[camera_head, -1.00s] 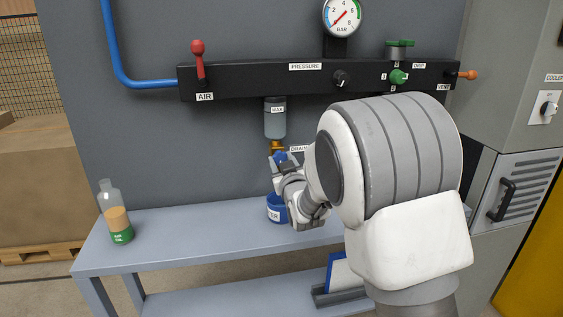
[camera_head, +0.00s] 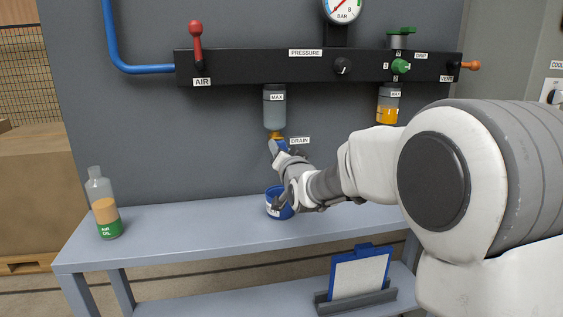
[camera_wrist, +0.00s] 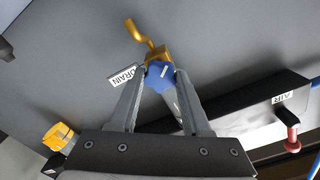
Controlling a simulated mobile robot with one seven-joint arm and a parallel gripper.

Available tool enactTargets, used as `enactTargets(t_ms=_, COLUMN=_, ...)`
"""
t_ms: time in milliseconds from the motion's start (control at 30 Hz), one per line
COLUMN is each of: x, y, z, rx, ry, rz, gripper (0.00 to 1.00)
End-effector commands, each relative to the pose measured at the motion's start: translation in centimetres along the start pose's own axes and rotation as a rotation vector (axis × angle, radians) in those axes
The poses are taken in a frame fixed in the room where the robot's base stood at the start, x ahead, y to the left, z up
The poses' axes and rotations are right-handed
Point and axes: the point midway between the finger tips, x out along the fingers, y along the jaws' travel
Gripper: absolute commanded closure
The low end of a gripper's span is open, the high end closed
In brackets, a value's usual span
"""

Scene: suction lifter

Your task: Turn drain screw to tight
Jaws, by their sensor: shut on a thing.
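The blue drain screw (camera_wrist: 160,76) with a white mark line sits under the brass drain fitting (camera_wrist: 152,48). In the wrist view my gripper (camera_wrist: 161,82) has a finger on each side of it and is shut on it. In the head view my gripper (camera_head: 279,150) reaches in from the right, below the clear MAX bowl (camera_head: 274,106). Only a little blue of the screw shows there. The DRAIN label (camera_head: 299,141) is just right of the fitting, and it also shows in the wrist view (camera_wrist: 122,77).
A blue cup (camera_head: 278,206) stands on the grey bench (camera_head: 180,230) below my gripper. An air oil bottle (camera_head: 103,205) stands at the bench's left end. The black manifold (camera_head: 240,68), with a red AIR lever (camera_head: 196,42), runs above. A clipboard (camera_head: 359,275) stands on the lower shelf.

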Motion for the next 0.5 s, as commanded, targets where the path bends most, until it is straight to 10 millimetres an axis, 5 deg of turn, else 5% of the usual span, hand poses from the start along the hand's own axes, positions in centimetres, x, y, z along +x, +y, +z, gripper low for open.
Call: enactTargets(t_ms=500, x=0.01, y=0.29, z=0.19, rx=0.490, ry=0.003, rz=-0.001, gripper=1.00)
